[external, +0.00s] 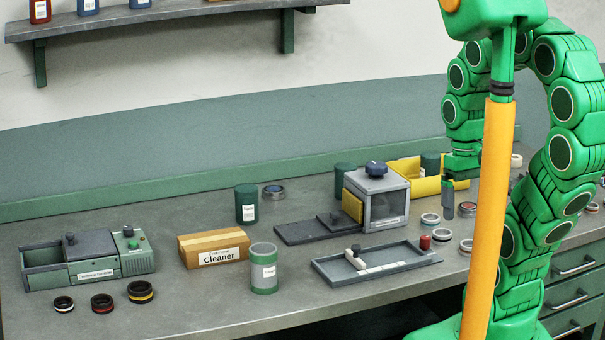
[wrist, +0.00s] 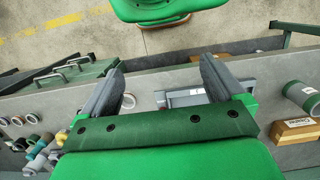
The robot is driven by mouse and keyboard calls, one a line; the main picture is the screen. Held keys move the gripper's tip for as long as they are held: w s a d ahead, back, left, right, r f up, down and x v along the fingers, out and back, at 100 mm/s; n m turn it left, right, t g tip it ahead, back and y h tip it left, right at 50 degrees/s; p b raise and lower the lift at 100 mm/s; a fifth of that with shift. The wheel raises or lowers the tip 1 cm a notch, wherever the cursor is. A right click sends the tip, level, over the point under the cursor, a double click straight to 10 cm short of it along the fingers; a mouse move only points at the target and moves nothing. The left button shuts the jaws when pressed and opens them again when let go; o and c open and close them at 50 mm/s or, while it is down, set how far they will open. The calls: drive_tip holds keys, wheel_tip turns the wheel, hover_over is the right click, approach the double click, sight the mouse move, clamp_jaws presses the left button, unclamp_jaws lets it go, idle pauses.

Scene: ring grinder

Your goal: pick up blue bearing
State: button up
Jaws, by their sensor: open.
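My gripper (external: 448,208) points down over the right part of the bench, beside the yellow bin. In the wrist view its two fingers (wrist: 160,76) are spread apart with nothing between them. Several small bearing rings lie on the bench. One ring with a bluish tint (external: 274,191) lies at the back beside a dark green can. A pale ring (external: 430,218) lies just left of and below my gripper, with other rings nearby. I cannot tell for sure which ring is the blue bearing.
A grey machine (external: 378,200) and a yellow bin (external: 410,178) stand close to my gripper. A grey tray (external: 335,274) lies in front. A Cleaner box (external: 213,247), cans and a grey-green machine (external: 120,262) stand further left. Some bench is clear between them.

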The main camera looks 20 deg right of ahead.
sight(275, 190)
drive_tip(key=w+a+r+m+t+y, duration=0.2)
drive_tip(key=w+a+r+m+y, duration=0.15)
drive_tip(key=w+a, duration=0.45)
drive_tip(key=w+a+r+m+t+y, duration=0.25)
drive_tip(key=w+a+r, duration=0.3)
drive_tip(key=w, duration=0.45)
drive_tip(key=w+a+r+m+t+y, duration=0.2)
drive_tip(key=w+a+r+t, duration=0.15)
drive_tip(key=w+a, duration=0.5)
drive_tip(key=w+a+r+m+t+y, duration=0.1)
drive_tip(key=w+a+r+m+t, duration=0.1)
drive_tip(key=w+m, duration=0.45)
drive_tip(key=w+a+r+m+t, duration=0.2)
drive_tip(key=w+m, duration=0.2)
drive_tip(key=w, duration=0.6)
drive_tip(key=w+d+f+m+t+h, duration=0.3)
drive_tip(key=w+d+f+m+h, duration=0.45)
drive_tip(key=w+f+m, duration=0.6)
drive_tip(key=f+m, duration=0.1)
drive_tip(key=f, duration=0.5)
drive_tip(key=f+m, duration=0.1)
drive_tip(key=f, duration=0.5)
drive_tip(key=w+d+f, duration=0.1)
drive_tip(key=f, duration=0.6)
drive_tip(key=shift+m, duration=0.4)
drive_tip(key=shift+f+x, duration=0.1)
drive_tip(key=shift+x, duration=1.35)
drive_tip(key=shift+f+x, duration=0.15)
drive_tip(key=shift+x, duration=2.2)
drive_tip(key=shift+d, duration=0.2)
